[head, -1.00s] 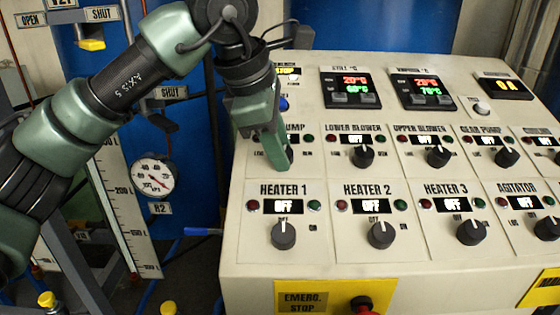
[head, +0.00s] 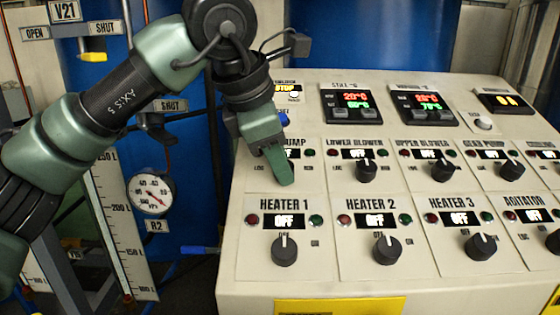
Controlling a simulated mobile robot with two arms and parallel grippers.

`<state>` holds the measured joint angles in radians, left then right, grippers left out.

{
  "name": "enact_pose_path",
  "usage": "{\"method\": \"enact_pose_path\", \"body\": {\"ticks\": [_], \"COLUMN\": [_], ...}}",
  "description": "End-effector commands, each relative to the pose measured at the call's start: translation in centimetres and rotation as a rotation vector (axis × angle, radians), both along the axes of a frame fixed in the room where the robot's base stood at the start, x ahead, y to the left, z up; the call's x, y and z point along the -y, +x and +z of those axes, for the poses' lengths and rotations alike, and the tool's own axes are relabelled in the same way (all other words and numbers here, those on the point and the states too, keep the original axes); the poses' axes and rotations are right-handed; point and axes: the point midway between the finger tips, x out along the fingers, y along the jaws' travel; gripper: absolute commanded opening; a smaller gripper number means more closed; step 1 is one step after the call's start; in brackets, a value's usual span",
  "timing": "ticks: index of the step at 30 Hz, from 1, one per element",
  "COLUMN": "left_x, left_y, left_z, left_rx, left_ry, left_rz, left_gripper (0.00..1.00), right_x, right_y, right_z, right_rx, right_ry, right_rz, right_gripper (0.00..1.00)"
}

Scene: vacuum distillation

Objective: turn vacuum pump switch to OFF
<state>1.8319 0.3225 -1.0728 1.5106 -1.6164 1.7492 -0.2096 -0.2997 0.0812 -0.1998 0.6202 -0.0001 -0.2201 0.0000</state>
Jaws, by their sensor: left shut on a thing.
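The vacuum pump switch is on the control panel (head: 330,205), in the middle row at the far left. Only the end of its label, "UMP", and part of its lit display (head: 293,154) show. Its knob is hidden behind my left gripper (head: 281,178). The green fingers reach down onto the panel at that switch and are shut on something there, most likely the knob. Which way the knob points cannot be seen. My right gripper is not in view.
The lower blower knob (head: 366,170) is close to the right of my gripper, and the heater 1 knob (head: 284,250) is below. A blue knob (head: 283,118) sits just above. A pressure gauge (head: 150,193) and a scale (head: 120,225) stand left of the panel.

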Motion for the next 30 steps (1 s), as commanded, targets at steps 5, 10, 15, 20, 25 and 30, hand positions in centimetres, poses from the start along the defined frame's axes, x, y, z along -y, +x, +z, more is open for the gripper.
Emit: {"method": "enact_pose_path", "body": {"ticks": [5, 10, 15, 20, 25, 30], "left_x": [0.0, 0.0, -0.2, -1.0, -1.8, -2.2], "left_y": [0.0, 0.0, -0.2, -1.2, -2.2, -2.8], "left_z": [0.1, 0.0, 0.7, 3.1, 5.5, 6.7], "left_rx": [0.001, 0.001, 0.002, 0.005, 0.003, 0.001], "left_ry": [0.0, 0.0, -0.001, -0.002, 0.0, 0.0], "left_rz": [0.0, 0.0, 0.0, 0.002, 0.001, 0.0], "left_gripper": [0.53, 0.53, 0.53, 0.53, 0.53, 0.53], "right_x": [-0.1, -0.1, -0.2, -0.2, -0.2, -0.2], "right_y": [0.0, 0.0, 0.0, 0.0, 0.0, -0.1], "right_z": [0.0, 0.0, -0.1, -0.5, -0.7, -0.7], "right_rx": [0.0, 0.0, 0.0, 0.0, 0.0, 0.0], "right_ry": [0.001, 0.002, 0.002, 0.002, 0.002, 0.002], "right_rz": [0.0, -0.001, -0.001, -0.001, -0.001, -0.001], "right_gripper": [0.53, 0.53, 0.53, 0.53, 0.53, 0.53]}}
